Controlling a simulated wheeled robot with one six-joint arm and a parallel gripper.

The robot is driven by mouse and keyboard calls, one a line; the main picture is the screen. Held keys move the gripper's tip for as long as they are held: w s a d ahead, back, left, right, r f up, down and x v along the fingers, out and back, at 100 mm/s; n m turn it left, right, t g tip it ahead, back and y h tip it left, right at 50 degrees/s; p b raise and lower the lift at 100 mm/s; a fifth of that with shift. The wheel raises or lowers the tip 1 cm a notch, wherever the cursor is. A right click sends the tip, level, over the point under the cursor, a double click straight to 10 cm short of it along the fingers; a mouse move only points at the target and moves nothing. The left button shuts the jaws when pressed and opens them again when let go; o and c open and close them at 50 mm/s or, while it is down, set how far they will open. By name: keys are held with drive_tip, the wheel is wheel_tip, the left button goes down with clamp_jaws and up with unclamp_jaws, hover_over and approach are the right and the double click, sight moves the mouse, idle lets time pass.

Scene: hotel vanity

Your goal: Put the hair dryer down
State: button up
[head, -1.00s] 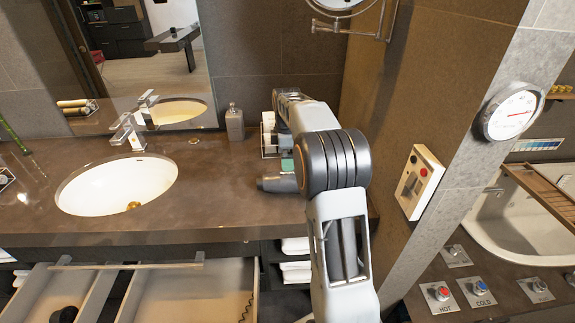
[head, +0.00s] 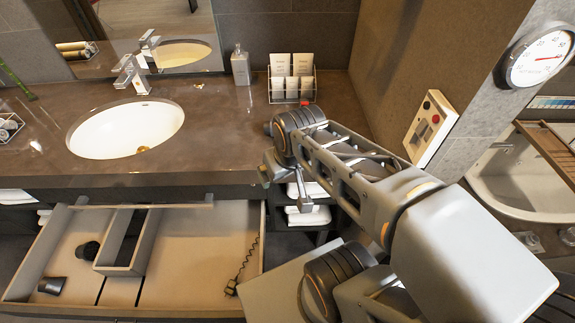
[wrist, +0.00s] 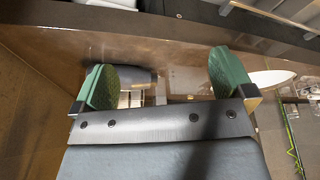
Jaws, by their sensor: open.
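My gripper (wrist: 164,70) shows in the wrist view with its two green-padded fingers wide apart. The hair dryer (wrist: 135,76) appears there as a dark, rounded body beyond the gap on the brown counter, partly hidden by the left finger. The fingers are not closed on it; whether one touches it I cannot tell.
The counter (head: 215,125) holds a white sink (head: 125,131), a soap bottle (head: 240,66) and a rack of white packets (head: 292,80). Below, an open drawer (head: 200,240) holds a dark cup-like piece (head: 50,286) and a black cord (head: 240,268). A tiled wall bounds the right.

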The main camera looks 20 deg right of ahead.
drive_tip(key=w+d+f+m+g+p, duration=0.1)
drive_tip(key=w+d+m, duration=0.3)
drive_tip(key=w, duration=0.5)
drive_tip(key=w+d+f+m+g+p, duration=0.1)
drive_tip(key=w+d+m+g+p, duration=0.1)
drive_tip(key=w, duration=0.7)
drive_tip(key=w+d+f+m+g+p, duration=0.1)
drive_tip(key=w+d+m+g+p, duration=0.1)
drive_tip(key=w+d+m, duration=0.5)
drive_tip(key=shift+w+d+f+g+y, duration=0.2)
drive_tip(key=shift+w+d, duration=0.2)
drive_tip(key=shift+w, duration=0.05)
drive_tip(key=shift+w+d+f+g+y, duration=0.2)
drive_tip(key=shift+w+d, duration=0.2)
drive_tip(key=shift+w, duration=0.05)
wheel_tip(320, 180, up, 6)
drive_tip(key=w+d+f+m, duration=0.1)
drive_tip(key=w+d+m, duration=0.15)
drive_tip(key=m, duration=0.55)
drive_tip(key=shift+m+g, duration=0.5)
drive_tip(key=shift+m, duration=0.3)
drive_tip(key=x, duration=0.2)
drive_tip(key=a+x, duration=0.1)
drive_tip(key=x, duration=0.2)
drive_tip(key=s+x, duration=0.1)
drive_tip(key=x, duration=0.2)
drive_tip(key=shift+a+r, duration=0.15)
drive_tip(key=shift+a, duration=0.15)
drive_tip(key=shift+p+x, duration=0.75)
drive_tip(key=shift+x, duration=1.9)
